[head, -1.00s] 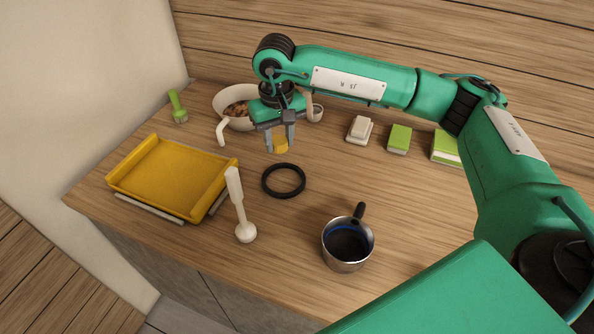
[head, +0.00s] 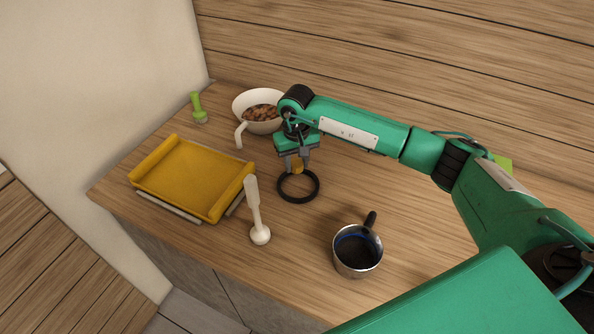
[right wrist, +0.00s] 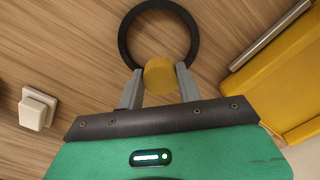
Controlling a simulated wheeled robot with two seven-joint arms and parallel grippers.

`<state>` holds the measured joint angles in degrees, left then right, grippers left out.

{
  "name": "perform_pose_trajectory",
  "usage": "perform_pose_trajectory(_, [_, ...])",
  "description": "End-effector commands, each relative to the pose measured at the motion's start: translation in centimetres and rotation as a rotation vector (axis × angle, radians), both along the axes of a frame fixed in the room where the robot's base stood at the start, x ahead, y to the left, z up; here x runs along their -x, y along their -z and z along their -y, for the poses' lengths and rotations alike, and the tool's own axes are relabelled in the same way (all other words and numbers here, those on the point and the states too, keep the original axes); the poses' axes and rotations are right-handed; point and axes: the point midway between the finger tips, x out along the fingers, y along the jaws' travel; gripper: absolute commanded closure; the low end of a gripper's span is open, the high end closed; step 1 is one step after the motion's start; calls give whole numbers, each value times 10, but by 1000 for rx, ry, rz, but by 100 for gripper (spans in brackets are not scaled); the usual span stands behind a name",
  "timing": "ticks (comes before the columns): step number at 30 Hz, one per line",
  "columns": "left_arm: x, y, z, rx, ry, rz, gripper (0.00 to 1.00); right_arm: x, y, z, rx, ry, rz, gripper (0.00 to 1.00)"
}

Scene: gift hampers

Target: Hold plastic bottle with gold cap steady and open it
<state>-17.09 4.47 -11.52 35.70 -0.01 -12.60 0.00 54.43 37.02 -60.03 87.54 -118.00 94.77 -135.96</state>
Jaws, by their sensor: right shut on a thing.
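My right gripper (head: 296,166) is above the worktop, its two fingers shut on a short, round gold piece (head: 298,168) that looks like a cap. The right wrist view shows the same gold piece (right wrist: 159,74) between the fingertips. No bottle body can be made out under it. The piece is close to the near side of a black ring (right wrist: 158,33), which lies on the worktop; in the head view the ring (head: 298,201) is just below the fingertips. No other bottle is in view. My left gripper is not in view.
A yellow tray (head: 187,182) is at the left, with a white masher-like tool (head: 259,234) in front. A pot (head: 357,262) stands at the front right. A white bowl (head: 243,100) and green brush (head: 200,116) are behind. A white block (right wrist: 36,108) shows in the wrist view.

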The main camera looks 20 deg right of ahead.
Motion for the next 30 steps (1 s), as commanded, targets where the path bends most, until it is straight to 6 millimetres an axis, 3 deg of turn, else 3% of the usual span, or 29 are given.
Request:
perform_pose_trajectory(8, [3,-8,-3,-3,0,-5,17,0,23,0,0,1,-1,92])
perform_pose_trajectory(16, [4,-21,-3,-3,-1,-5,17,0,59,0,0,1,-2,92])
perform_pose_trajectory(28, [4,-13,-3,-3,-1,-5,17,0,65,0,0,0,1,92])
perform_pose_trajectory(29, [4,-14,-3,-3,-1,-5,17,0,64,0,0,0,1,61])
perform_pose_trajectory(30, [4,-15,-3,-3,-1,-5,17,0,63,0,0,0,1,53])
